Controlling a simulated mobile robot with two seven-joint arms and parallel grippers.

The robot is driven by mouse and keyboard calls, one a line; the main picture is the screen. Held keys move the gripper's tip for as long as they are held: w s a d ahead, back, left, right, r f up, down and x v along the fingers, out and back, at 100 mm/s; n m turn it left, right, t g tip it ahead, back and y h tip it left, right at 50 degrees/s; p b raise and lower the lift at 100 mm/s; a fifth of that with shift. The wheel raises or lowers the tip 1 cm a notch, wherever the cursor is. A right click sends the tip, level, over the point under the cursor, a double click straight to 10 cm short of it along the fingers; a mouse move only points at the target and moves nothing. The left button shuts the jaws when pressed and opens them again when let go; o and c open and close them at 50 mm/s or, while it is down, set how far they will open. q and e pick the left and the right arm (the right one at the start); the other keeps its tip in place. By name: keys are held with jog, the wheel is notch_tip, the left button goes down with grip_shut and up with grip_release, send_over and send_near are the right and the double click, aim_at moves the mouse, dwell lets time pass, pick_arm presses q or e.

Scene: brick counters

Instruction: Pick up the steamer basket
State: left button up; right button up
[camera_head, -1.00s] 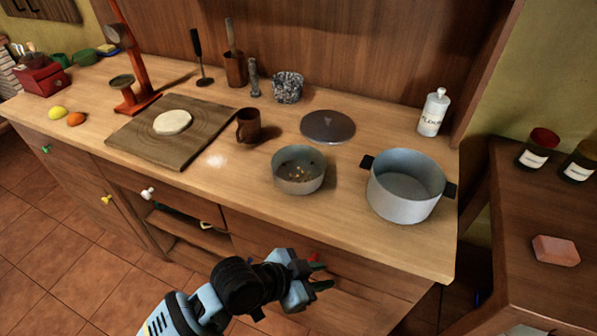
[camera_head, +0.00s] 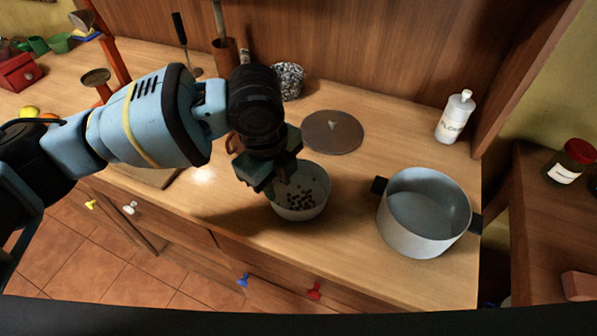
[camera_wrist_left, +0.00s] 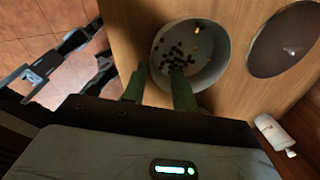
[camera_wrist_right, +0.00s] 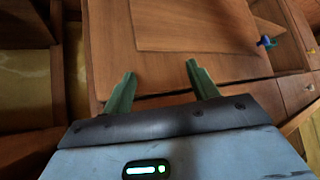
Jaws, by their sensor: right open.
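The steamer basket (camera_head: 313,207) is a round grey bowl with dark holes in its bottom, standing on the wooden counter. In the left wrist view, the basket (camera_wrist_left: 222,62) shows at top centre with its holes visible. My left gripper (camera_head: 270,188) is over the basket's left rim. In the left wrist view, its fingers (camera_wrist_left: 158,80) are apart, one outside the rim and one over the inside. Whether they touch the wall cannot be told. My right gripper (camera_wrist_right: 157,78) is open and empty, facing a wooden cabinet front; it is not in the head view.
A grey pot (camera_head: 422,243) with dark handles stands right of the basket. A flat round lid (camera_head: 332,132) lies behind it. A speckled cup (camera_head: 289,80) and a white bottle (camera_head: 454,117) stand farther back. The arm partly hides the cutting board (camera_head: 150,178).

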aim_at(280, 203)
pick_arm(q)
jog(key=shift+a+r, duration=0.1)
jog(key=shift+a, duration=0.05)
notch_tip(280, 203, down, 3)
jog(key=shift+s+r, duration=0.15)
jog(key=shift+r, duration=0.05)
jog(key=shift+f, duration=0.1)
jog(key=f, duration=0.5)
jog(key=shift+d, duration=0.35)
pick_arm(e)
jog(key=shift+s+f, duration=0.25)
jog(key=shift+s, duration=0.25)
jog(key=shift+s+f, duration=0.2)
jog(key=shift+s, duration=0.25)
pick_arm(q)
jog(key=shift+r, duration=0.1)
grip_shut()
pick_arm(e)
jog(key=shift+a, duration=0.1)
